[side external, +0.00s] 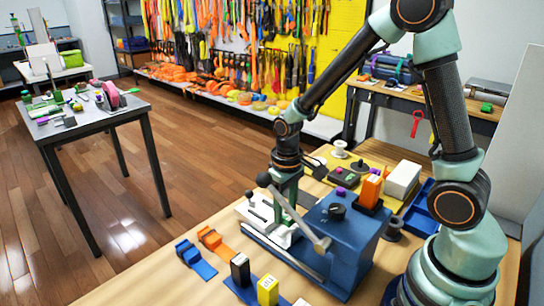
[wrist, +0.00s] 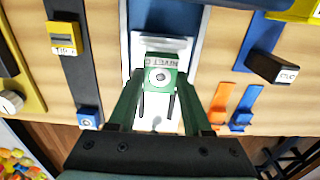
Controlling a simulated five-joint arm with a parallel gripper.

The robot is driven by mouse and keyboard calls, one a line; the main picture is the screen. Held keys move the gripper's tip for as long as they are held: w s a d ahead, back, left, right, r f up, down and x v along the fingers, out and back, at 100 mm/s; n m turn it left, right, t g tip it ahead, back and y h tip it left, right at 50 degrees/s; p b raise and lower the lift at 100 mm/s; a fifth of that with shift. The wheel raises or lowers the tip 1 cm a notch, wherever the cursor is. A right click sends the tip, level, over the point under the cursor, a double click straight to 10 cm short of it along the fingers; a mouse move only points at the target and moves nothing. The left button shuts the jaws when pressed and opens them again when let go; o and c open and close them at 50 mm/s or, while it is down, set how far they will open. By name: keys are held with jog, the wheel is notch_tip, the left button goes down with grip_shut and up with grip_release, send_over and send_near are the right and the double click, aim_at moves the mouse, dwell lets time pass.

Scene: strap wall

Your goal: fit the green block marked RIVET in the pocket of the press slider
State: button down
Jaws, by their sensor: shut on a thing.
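The green block marked RIVET (wrist: 160,62) is held between the two fingers of my gripper (wrist: 160,84), which is shut on it. In the wrist view, the block is in front of the white press slider (wrist: 133,48), next to the blue press body (wrist: 165,16). The block covers part of the slider, so I cannot tell whether it is above the pocket or touching it. In the side view, my gripper (side external: 288,188) points down over the white slider (side external: 252,211), in front of the blue press (side external: 340,238). The block is hard to make out there.
A grey lever with a dark ball knob (side external: 264,180) angles across the press front. A black block (side external: 240,268) and a yellow block (side external: 268,290) stand on straps in the foreground. Orange (side external: 213,240) and blue (side external: 194,259) strap pieces lie left of the press.

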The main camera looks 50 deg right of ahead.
aim_at(285, 212)
jog(key=shift+f, duration=0.6)
jog(key=shift+c, duration=1.7)
grip_release()
jog(key=shift+r, duration=0.1)
notch_tip(285, 212, up, 13)
jog(key=s+r+t, duration=0.5)
jog(key=s+r, duration=0.1)
jog(key=s, duration=0.1)
jog(key=shift+r+t, duration=0.3)
jog(key=shift+r, duration=0.1)
